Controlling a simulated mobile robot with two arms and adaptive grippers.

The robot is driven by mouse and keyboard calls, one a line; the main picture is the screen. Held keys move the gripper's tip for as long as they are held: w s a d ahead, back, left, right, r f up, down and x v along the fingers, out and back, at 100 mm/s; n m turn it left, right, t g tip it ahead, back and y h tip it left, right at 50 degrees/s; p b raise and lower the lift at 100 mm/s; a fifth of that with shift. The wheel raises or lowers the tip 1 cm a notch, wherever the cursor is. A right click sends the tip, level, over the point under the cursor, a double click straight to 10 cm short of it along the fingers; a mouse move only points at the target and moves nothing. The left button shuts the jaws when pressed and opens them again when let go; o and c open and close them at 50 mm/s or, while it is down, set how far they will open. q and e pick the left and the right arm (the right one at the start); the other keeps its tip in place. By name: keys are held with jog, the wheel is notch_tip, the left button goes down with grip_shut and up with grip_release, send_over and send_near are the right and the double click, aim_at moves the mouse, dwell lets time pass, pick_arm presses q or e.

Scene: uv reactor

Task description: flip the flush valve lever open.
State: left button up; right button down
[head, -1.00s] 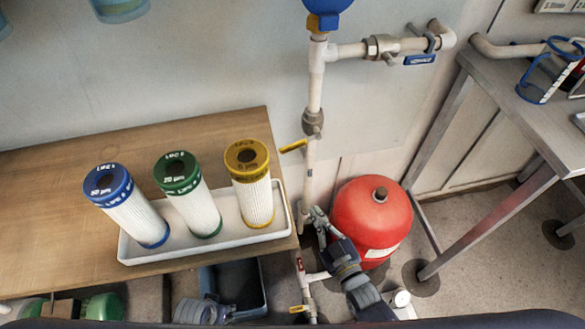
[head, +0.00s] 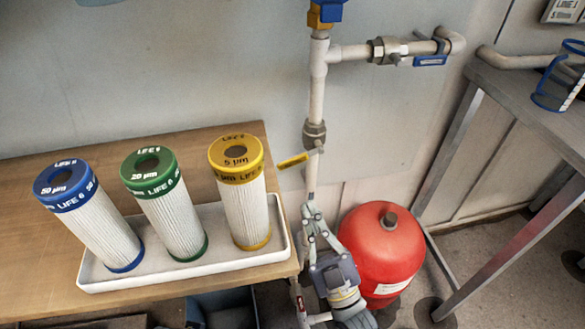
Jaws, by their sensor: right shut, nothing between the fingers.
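A yellow lever (head: 293,161) sticks out to the left from the white vertical pipe (head: 316,95), just below a grey valve body (head: 314,133). A blue lever (head: 430,61) sits on the horizontal branch pipe at upper right. I cannot read a label that tells which one is the flush valve. My right gripper (head: 311,211) is shut and empty. It points up in front of the lower pipe, below and slightly right of the yellow lever, apart from it in the picture. It hides part of the pipe. My left gripper is not in view.
A red round tank (head: 382,245) stands right beside my right gripper. A white tray (head: 180,270) with blue, green and yellow capped filter cartridges stands on a wooden bench (head: 30,185) at left. A metal table (head: 520,100) is at right. The wall behind the pipe is clear.

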aim_at(295, 161)
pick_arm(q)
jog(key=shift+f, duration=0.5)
pick_arm(e)
jog(key=x, duration=1)
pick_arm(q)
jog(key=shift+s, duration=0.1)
pick_arm(e)
jog(key=shift+w+f, duration=0.1)
